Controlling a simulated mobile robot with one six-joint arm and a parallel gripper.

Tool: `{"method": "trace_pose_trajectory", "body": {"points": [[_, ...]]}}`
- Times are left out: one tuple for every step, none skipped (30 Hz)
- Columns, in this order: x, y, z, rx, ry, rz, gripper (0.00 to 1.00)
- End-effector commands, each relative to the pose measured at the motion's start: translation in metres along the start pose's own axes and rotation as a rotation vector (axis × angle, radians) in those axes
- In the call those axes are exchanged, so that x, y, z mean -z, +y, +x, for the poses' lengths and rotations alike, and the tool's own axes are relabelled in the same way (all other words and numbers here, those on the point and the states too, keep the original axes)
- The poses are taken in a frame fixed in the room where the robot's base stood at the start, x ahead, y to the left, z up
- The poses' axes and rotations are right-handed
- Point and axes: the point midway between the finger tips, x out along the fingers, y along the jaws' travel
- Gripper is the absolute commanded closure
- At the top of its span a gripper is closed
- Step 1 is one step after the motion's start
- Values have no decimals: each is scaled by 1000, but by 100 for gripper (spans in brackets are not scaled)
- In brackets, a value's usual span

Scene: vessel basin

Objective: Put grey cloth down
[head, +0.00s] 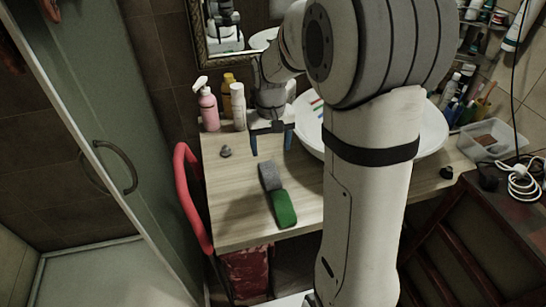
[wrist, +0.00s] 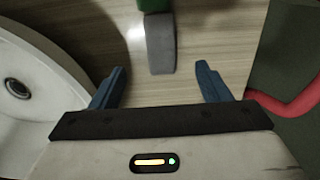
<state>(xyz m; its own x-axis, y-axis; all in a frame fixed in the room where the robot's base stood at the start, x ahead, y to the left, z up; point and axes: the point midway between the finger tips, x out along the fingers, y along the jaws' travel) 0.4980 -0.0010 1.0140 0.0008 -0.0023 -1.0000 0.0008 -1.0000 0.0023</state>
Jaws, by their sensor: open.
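The grey cloth (head: 270,176) looks like a small flat oblong block lying on the wooden counter (head: 235,215). It touches, or nearly touches, a green block (head: 283,209) end to end. In the wrist view the grey cloth (wrist: 160,45) lies just ahead of my gripper (wrist: 161,70), centred between the blue fingers. The green block (wrist: 156,4) is cut off at the top edge. My gripper (head: 271,145) is open and empty, pointing down behind the grey cloth. I cannot tell its exact height above the counter.
A white basin (head: 432,130) stands right of my gripper, close to it in the wrist view (wrist: 50,70). A pink bottle (head: 208,108) and other bottles stand at the back left. A small dark knob (head: 225,151) lies left. A red rail (head: 190,195) borders the counter's left edge.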

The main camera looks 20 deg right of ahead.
Motion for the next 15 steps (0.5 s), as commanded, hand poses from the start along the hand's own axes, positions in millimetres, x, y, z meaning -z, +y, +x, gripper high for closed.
{"method": "trace_pose_trajectory", "body": {"points": [[-3,0,-6,0,7,0,30],[-6,0,-9,0,11,0,30],[-13,0,-15,0,20,0,30],[-19,0,-19,0,28,1,30],[-26,1,-24,0,38,1,30],[-37,1,-32,0,53,1,30],[-47,1,-38,0,66,1,30],[-57,1,-44,0,80,1,30],[-72,1,-50,0,98,1,30],[-83,1,-55,0,111,1,30],[-94,1,-59,0,125,1,30],[-108,2,-63,0,142,1,30],[-118,2,-65,0,155,1,30],[-128,2,-67,0,167,2,30],[-140,2,-69,0,183,2,30]]}}
